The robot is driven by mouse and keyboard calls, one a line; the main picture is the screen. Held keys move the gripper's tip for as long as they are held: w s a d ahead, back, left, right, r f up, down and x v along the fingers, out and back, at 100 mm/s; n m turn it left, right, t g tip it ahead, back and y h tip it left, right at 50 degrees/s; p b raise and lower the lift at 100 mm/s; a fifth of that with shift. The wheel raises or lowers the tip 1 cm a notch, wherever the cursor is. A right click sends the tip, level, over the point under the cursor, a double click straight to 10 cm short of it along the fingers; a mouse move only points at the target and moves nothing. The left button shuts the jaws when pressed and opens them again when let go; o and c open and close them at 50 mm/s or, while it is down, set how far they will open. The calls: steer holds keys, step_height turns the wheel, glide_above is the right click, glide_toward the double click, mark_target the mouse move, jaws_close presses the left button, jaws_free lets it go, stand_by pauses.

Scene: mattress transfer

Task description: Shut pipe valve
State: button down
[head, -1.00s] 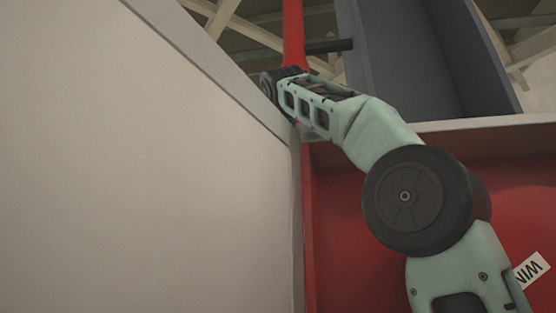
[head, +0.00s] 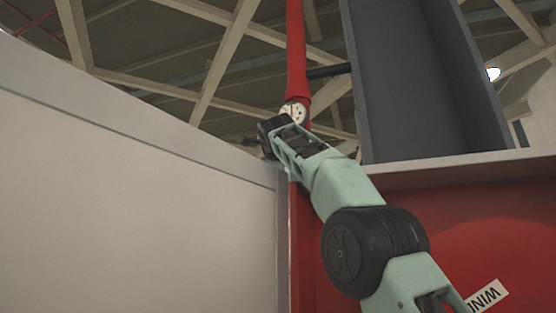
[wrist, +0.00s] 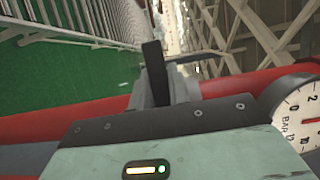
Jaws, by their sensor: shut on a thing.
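A red pipe (head: 295,55) runs down from the ceiling to my arm's end in the head view. It crosses the wrist view from side to side (wrist: 245,82). A round white gauge marked BAR (wrist: 297,112) sits on it at the right; its face also shows in the head view (head: 294,113). A thin dark bar, which looks like the valve handle (wrist: 205,54), extends beyond the pipe. My gripper (wrist: 162,72) is shut on it, with a black finger standing up in front. My wrist hides the valve body and the exact grip in the head view.
A pale wall panel (head: 130,200) stands close on the left. A red panel (head: 470,235) with a light top ledge is on the right, below a dark grey steel column (head: 425,80). A black bracket (head: 328,71) joins pipe and column. Green floor (wrist: 75,75) lies far below.

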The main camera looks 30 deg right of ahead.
stand_by(0.5)
steer(key=c, duration=1.3)
jaws_free()
steer(key=shift+s, duration=0.1)
steer(key=b+v, duration=0.8)
steer(key=v, duration=0.9)
steer(key=shift+a, duration=0.1)
